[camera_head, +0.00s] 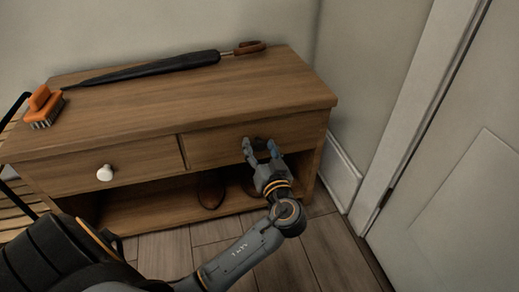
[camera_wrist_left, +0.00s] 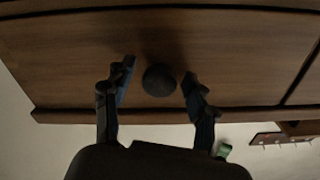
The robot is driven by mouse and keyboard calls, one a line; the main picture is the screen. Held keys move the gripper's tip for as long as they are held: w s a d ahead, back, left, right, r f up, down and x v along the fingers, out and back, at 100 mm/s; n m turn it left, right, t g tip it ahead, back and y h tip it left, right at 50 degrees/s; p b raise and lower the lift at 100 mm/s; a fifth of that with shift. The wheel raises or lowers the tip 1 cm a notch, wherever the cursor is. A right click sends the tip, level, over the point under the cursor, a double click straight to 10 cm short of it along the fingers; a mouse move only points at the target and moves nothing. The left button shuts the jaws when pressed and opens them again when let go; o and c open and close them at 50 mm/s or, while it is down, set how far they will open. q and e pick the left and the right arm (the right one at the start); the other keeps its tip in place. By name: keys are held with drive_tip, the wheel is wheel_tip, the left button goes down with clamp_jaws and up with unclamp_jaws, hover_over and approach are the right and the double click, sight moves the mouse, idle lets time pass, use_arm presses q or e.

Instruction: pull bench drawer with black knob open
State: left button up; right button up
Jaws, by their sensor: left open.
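The wooden bench (camera_head: 95,100) stands against the wall with two drawers side by side. The right drawer (camera_head: 215,148) has a black knob (camera_head: 259,142), and it looks closed. The left drawer (camera_head: 60,176) has a white knob (camera_head: 105,173). My left gripper (camera_head: 261,149) is open in front of the right drawer, at the black knob. In the left wrist view the black knob (camera_wrist_left: 159,80) sits between the two spread fingers of my left gripper (camera_wrist_left: 157,85), with a gap on each side. My right gripper is not in view.
A closed dark umbrella (camera_head: 150,68) and an orange brush (camera_head: 43,106) lie on the bench top. Brown objects, perhaps shoes (camera_head: 211,189), stand on the shelf below. A white door (camera_head: 450,190) is at the right. Bare wood floor (camera_head: 165,255) lies in front.

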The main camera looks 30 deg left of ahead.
use_arm(q)
drive_tip(key=shift+w+a, duration=0.25)
drive_tip(key=shift+a, duration=0.05)
clamp_jaws()
